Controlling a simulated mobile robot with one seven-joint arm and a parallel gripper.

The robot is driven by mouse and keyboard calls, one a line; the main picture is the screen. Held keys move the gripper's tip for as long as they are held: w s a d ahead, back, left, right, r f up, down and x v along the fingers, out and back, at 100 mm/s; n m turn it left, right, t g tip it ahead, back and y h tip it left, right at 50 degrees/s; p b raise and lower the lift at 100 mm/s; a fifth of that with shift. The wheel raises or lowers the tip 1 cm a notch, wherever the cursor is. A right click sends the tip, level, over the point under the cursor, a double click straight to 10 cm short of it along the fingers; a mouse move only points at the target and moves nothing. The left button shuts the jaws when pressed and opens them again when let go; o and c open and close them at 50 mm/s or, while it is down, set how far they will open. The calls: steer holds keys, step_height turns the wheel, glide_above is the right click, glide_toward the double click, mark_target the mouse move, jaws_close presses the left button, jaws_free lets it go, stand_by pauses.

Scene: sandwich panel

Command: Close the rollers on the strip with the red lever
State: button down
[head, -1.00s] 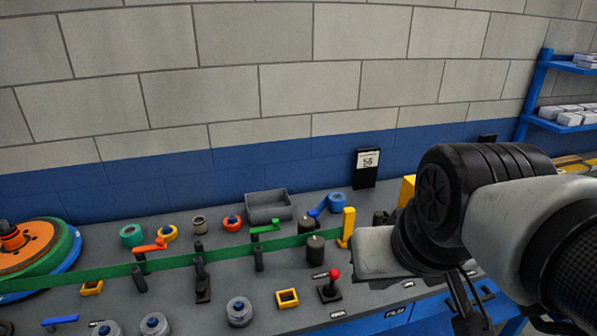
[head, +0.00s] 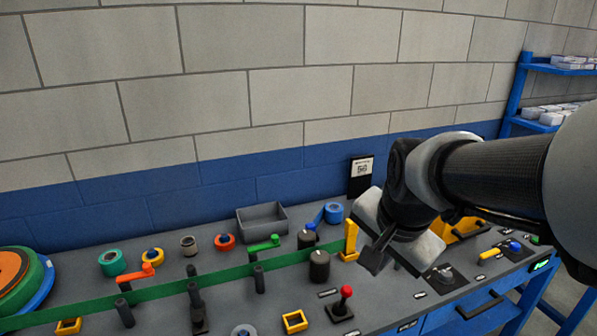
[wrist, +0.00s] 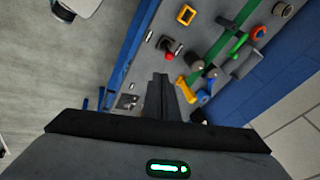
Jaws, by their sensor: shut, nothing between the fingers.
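The red lever (head: 346,292) is a red ball on a short stem, standing on a dark square base near the bench's front edge. It also shows in the wrist view (wrist: 169,46), ahead and slightly left of the fingertips. The green strip (head: 225,279) runs across the bench between dark posts. A dark cylindrical roller (head: 319,266) stands at its right end, close to the yellow upright (head: 351,240). My gripper (head: 372,262) is shut and empty, above the bench to the right of the lever. In the wrist view its fingers (wrist: 161,78) are together.
Orange (head: 148,270) and green (head: 263,244) handles stand along the strip. A grey bin (head: 262,219) and several tape rolls lie behind it. A yellow square frame (head: 295,321) lies left of the lever. A blue-knobbed control (head: 515,246) is at the far right.

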step_height(320, 180, down, 8)
steer(key=w+m+g+b, duration=0.1)
steer(key=w+m, duration=0.1)
steer(key=m, duration=0.3)
steer(key=shift+d+f+y, duration=0.15)
steer(key=shift+d+y, duration=0.15)
steer(key=shift+f, duration=0.1)
steer(key=b, duration=0.2)
glide_toward(343, 300)
step_height(343, 300, down, 3)
steer(key=s+d, duration=0.1)
steer(key=s, duration=0.1)
steer(key=shift+w, duration=0.8)
steer(key=shift+a, duration=0.1)
